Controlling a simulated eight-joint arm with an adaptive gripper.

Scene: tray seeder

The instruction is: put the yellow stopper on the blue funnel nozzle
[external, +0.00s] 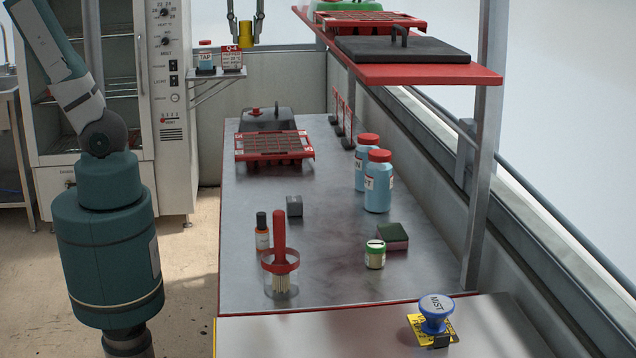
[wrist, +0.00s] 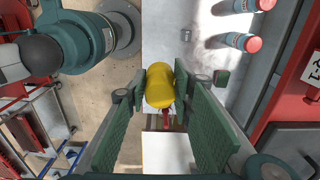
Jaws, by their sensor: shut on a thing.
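My gripper (external: 245,18) is at the top of the external view, high above the far end of the bench. It is shut on the yellow stopper (external: 245,33), which hangs between the fingers. In the wrist view the rounded yellow stopper (wrist: 160,83) sits between the green finger pads of my gripper (wrist: 159,92). A blue, flat-topped piece marked MIST (external: 435,310) stands on a yellow label at the front right, far from my gripper. I cannot tell whether it is the blue funnel nozzle, and no other clear funnel nozzle shows.
A red seed tray (external: 246,158) lies on the far bench. Two blue bottles (external: 378,185), a green jar (external: 375,254) and a red-handled brush in a glass (external: 279,235) stand nearer. The red shelf (external: 420,74) overhangs the right side.

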